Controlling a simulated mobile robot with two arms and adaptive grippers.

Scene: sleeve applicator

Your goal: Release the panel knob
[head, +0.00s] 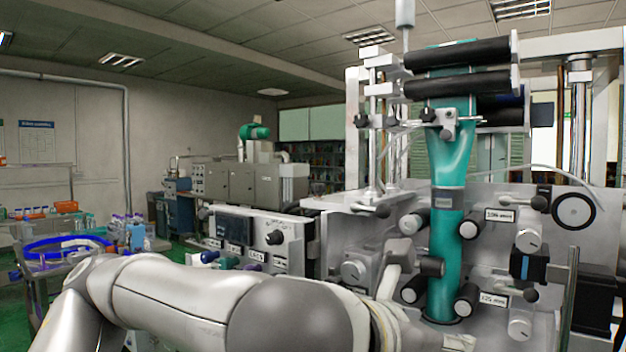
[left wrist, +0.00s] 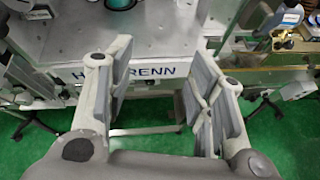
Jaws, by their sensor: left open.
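A black panel knob (head: 275,238) sits on the white control panel (head: 297,250), left of the machine in the head view. Nothing is touching the knob there. My left arm crosses the lower head view from the left. Its hand is right of the control panel, in front of the machine's lower rollers and apart from the knob, partly hidden by the arm. In the left wrist view my left gripper (left wrist: 163,75) is open, its two fingers wide apart with nothing between them. I cannot make out the knob in that view. My right gripper is not in view.
The sleeve machine has a teal sleeve (head: 455,150), black rollers (head: 460,53) and several knobs on its metal plate. A cart with a blue item (head: 65,247) stands at left. The wrist view shows the machine's lettered front edge (left wrist: 140,70) and green floor (left wrist: 270,125).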

